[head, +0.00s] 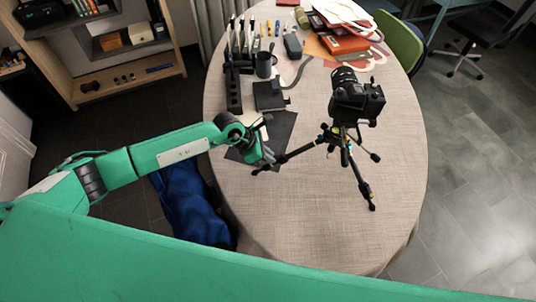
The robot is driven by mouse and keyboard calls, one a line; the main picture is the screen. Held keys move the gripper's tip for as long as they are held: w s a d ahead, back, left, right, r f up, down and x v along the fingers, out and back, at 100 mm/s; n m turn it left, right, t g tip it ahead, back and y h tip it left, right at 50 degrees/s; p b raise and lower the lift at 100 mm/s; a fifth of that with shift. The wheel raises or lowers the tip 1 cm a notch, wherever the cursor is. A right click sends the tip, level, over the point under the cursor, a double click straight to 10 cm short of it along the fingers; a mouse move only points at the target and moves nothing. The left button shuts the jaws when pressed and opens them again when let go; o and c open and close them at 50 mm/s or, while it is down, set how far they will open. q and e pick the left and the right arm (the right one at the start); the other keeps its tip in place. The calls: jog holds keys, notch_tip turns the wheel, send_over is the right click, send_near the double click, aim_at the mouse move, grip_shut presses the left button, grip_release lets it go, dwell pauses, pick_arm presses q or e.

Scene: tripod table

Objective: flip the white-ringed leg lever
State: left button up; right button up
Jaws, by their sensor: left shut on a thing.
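A black tripod (340,137) stands on the table with its legs spread and a black camera (357,100) on top. One leg (298,152) runs out to the left, one to the front right and one to the right. My left gripper (267,160) is at the lower part of the left leg, shut at the leg lever there. The lever itself is hidden by the gripper and too small to make out, and I cannot see a white ring clearly. My right gripper is not in view.
The oval table (310,235) is clear in front of the tripod. Papers and an orange box (344,44) are at the back. A blue cloth thing (190,200) is left of the table.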

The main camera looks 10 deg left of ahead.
pick_arm(q)
jog(key=shift+o, duration=0.2)
jog(key=shift+w+r, duration=0.1)
jog(key=shift+r, duration=0.2)
jog(key=shift+d+r, duration=0.1)
jog(key=shift+r, duration=0.15)
jog(key=shift+c, duration=0.2)
jog(key=shift+r, duration=0.2)
jog(key=shift+d+r+p, duration=0.15)
jog(key=shift+r+p, duration=0.1)
jog(key=shift+p, duration=0.1)
grip_shut()
jog(key=shift+d+r, duration=0.1)
